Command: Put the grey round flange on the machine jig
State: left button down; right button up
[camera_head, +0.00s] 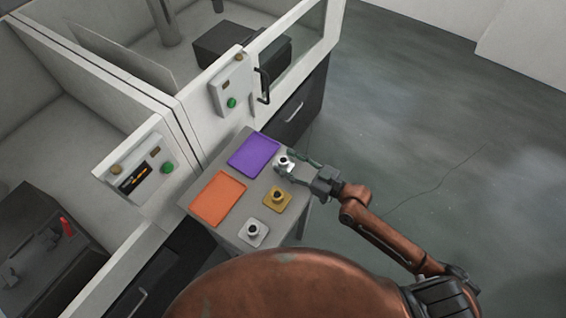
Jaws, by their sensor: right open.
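A light grey flange with a dark-topped hub (284,161), seemingly the round one, is at the right side of the small grey table, beside the purple tray. My right gripper (287,165) reaches in from the right with its fingers open, one on each side of this flange. I cannot tell whether they touch it. My left gripper is out of view. A dark fixture with a red handle (66,227) sits inside the left machine. A dark block (226,40) sits inside the right machine. I cannot tell which is the jig.
The table (228,229) also holds an orange tray (213,199), a purple tray (253,154), a yellow square flange (277,198) and a pale grey square flange (254,232). Machine panels with green buttons (232,102) border the table. Open floor (430,120) lies to the right.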

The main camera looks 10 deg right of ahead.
jog(key=shift+x, duration=0.9)
jog(key=c, duration=0.7)
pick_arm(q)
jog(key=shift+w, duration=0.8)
pick_arm(e)
grip_shut()
